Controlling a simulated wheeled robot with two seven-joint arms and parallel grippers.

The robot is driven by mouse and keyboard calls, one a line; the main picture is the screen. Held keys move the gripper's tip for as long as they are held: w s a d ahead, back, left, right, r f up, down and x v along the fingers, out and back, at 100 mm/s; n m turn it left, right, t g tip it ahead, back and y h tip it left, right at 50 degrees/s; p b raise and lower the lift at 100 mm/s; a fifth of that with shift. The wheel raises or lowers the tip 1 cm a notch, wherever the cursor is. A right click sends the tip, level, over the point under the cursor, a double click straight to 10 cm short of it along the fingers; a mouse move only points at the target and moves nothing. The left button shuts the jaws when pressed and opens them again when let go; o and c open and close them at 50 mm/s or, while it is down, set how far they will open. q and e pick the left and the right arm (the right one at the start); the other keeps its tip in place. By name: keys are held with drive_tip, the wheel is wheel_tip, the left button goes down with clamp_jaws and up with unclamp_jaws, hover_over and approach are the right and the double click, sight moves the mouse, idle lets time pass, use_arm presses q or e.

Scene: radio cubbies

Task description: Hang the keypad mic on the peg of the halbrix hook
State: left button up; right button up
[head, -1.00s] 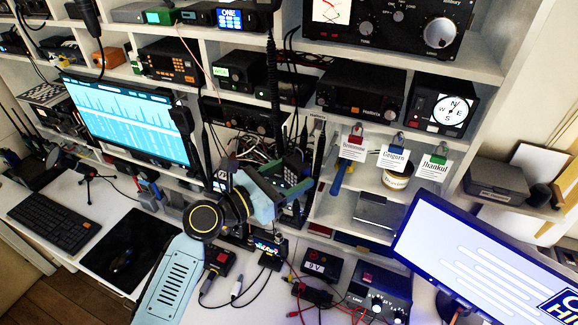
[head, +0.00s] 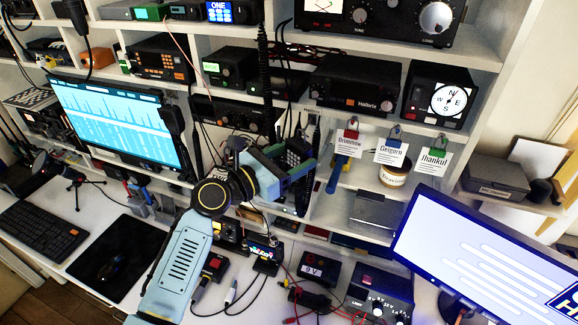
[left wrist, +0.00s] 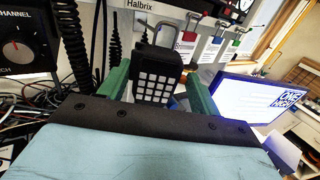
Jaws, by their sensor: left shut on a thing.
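The keypad mic (head: 298,152) is black with pale keys. My left gripper (head: 289,166) is shut on it, in front of the shelves. In the left wrist view the mic (left wrist: 158,78) stands between the green fingers of the left gripper (left wrist: 158,92), keypad toward the camera. A Halbrix label (left wrist: 140,4) is on the shelf edge above and behind the mic. A grey bent metal hook (left wrist: 166,24) shows below that edge, just behind the mic's top. I cannot tell whether mic and hook touch. My right gripper is not in view.
Hanging tags, among them a red-clipped one (head: 348,146), line the shelf edge to the right, with a blue-handled tool (head: 337,174) below. A coiled black cord (head: 265,75) hangs left of the mic. A monitor (head: 485,250) stands at front right.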

sight(290, 156)
use_arm(q)
drive_tip(key=shift+w+d+f+b, duration=0.1)
drive_tip(key=shift+w+d+b, duration=0.05)
drive_tip(key=shift+w+b, duration=0.35)
drive_tip(key=shift+w+d+f+b, duration=0.1)
drive_tip(key=shift+w+d+b, duration=0.05)
drive_tip(key=shift+w+b, duration=0.25)
drive_tip(key=shift+w+d+f, duration=0.1)
drive_tip(key=shift+w+d, duration=0.1)
drive_tip(key=shift+w, duration=0.35)
drive_tip(key=shift+f, duration=0.15)
drive_tip(key=o, duration=1.1)
